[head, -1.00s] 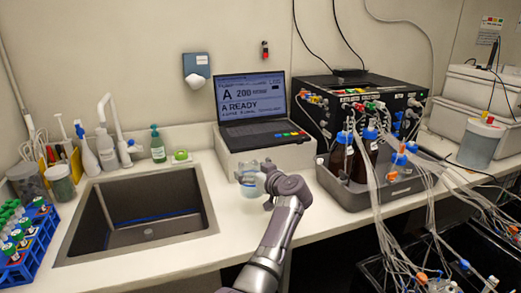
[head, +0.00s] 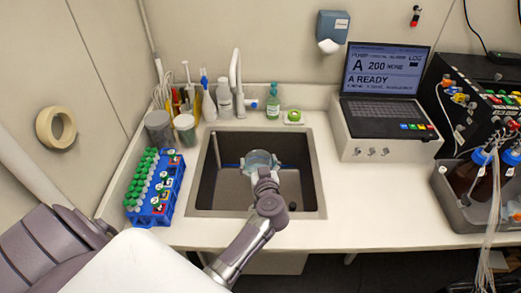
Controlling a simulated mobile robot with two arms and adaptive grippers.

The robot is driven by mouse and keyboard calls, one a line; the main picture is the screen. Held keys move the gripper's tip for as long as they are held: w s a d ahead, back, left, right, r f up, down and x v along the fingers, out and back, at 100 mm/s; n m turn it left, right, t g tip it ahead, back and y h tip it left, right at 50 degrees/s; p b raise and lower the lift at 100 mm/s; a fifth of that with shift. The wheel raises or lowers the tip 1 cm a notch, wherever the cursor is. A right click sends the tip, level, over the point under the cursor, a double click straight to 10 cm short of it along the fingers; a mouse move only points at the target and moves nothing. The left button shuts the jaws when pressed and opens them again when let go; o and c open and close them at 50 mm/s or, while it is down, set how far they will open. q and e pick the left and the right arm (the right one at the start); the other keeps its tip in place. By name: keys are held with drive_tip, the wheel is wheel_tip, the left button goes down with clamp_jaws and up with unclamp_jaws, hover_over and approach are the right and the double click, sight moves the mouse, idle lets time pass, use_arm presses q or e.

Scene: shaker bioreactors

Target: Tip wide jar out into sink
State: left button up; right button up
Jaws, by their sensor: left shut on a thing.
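The wide jar (head: 260,158) is clear and bluish, and shows over the sink (head: 205,203) in the head view. My left gripper (head: 262,174) is shut on it, reaching from the near side and hiding its lower part. The jar is within the outline of the sink opening. Its exact tilt and whether it holds liquid cannot be told. The sink is a dark rectangular basin with a grey rim, and a tap (head: 235,80) stands behind it. My right gripper is not in view.
A blue rack (head: 165,205) of green-capped tubes stands left of the sink. Bottles and a green-pump dispenser (head: 272,104) line the back. A laptop (head: 385,75) on a white box and a tray of brown bottles (head: 465,175) are to the right. The counter between is clear.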

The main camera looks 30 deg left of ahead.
sight(258, 152)
use_arm(q)
drive_tip(key=shift+w+a+r, duration=0.1)
drive_tip(key=shift+w+a, duration=0.1)
drive_tip(key=shift+w, duration=0.35)
drive_tip(key=x, duration=0.2)
drive_tip(key=r+x, duration=0.1)
drive_tip(key=x, duration=0.1)
drive_tip(key=shift+w+a+f, duration=0.1)
drive_tip(key=shift+w+f, duration=0.05)
use_arm(e)
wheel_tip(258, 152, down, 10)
drive_tip(key=b, duration=1)
use_arm(q)
drive_tip(key=shift+w+d+f+m+y+p, duration=0.2)
drive_tip(key=shift+w+f+m+y+p, duration=1)
drive_tip(key=shift+m, duration=2.45)
drive_tip(key=shift+w+d+f+m+y+p, duration=0.15)
drive_tip(key=shift+f+m+y+p, duration=0.35)
drive_tip(key=shift+m+p, duration=2.4)
drive_tip(key=shift+w+d+f+m+y+p, duration=0.2)
drive_tip(key=shift+w+f+m+y+p, duration=0.55)
drive_tip(key=shift+m, duration=3.7)
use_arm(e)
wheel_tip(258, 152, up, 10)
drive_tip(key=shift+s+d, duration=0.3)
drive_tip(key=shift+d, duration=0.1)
use_arm(q)
drive_tip(key=shift+s+f, duration=0.2)
drive_tip(key=shift+f, duration=0.1)
